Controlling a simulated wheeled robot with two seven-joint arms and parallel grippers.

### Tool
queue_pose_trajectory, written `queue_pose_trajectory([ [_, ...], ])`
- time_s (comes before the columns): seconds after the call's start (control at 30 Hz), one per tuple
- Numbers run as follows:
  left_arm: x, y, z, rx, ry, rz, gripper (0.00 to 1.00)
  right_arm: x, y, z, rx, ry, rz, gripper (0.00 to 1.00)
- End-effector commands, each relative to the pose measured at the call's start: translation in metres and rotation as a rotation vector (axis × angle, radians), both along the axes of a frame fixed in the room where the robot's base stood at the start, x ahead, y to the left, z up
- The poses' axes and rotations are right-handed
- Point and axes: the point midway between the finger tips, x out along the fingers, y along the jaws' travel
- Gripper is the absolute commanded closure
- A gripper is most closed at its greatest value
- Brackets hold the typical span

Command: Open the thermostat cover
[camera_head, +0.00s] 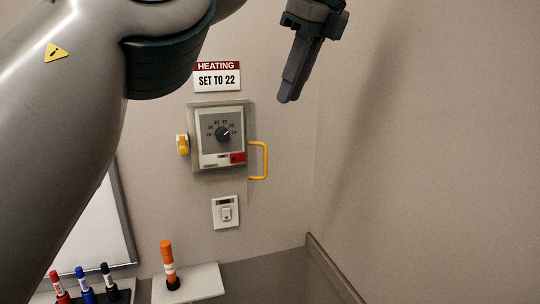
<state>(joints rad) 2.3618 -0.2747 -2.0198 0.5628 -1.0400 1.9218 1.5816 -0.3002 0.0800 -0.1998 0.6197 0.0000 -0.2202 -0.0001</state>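The thermostat (211,131) is on the wall, with a dark round dial, numbers around it and a red label at its lower right. A grey frame (191,120), apparently the cover's, surrounds it and looks closed, with the dial showing through. A yellow handle (266,160) sticks out at the right side, and a yellow catch (183,144) sits at the left edge. My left gripper (289,97) is above and right of the thermostat, apart from the handle, fingers pointing down. The fingers overlap in this view, so their opening is unclear. My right gripper is not in view.
A sign (217,77) reading "HEATING SET TO 22" hangs above the thermostat, and a white switch (226,212) is below. A small shelf (205,284) holds an orange marker (167,255). Several markers stand at the lower left.

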Motion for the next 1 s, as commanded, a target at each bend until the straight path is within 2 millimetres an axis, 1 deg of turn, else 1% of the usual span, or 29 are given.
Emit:
queue_pose_trajectory([
  [0.27,0.001,0.000,-0.002,-0.002,0.003,-0.003,0.85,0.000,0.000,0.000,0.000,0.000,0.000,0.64],
  [0.47,0.003,0.002,-0.010,0.000,0.003,-0.004,0.85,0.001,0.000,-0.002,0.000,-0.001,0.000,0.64],
  [0.73,0.010,0.011,-0.036,-0.002,0.004,-0.003,0.85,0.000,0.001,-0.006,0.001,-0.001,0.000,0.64],
  [0.9,0.015,0.018,-0.059,-0.002,0.005,-0.004,0.85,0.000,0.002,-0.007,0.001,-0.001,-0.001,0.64],
  [1.0,0.020,0.023,-0.072,-0.001,0.005,-0.004,0.85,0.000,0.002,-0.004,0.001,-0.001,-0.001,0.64],
])
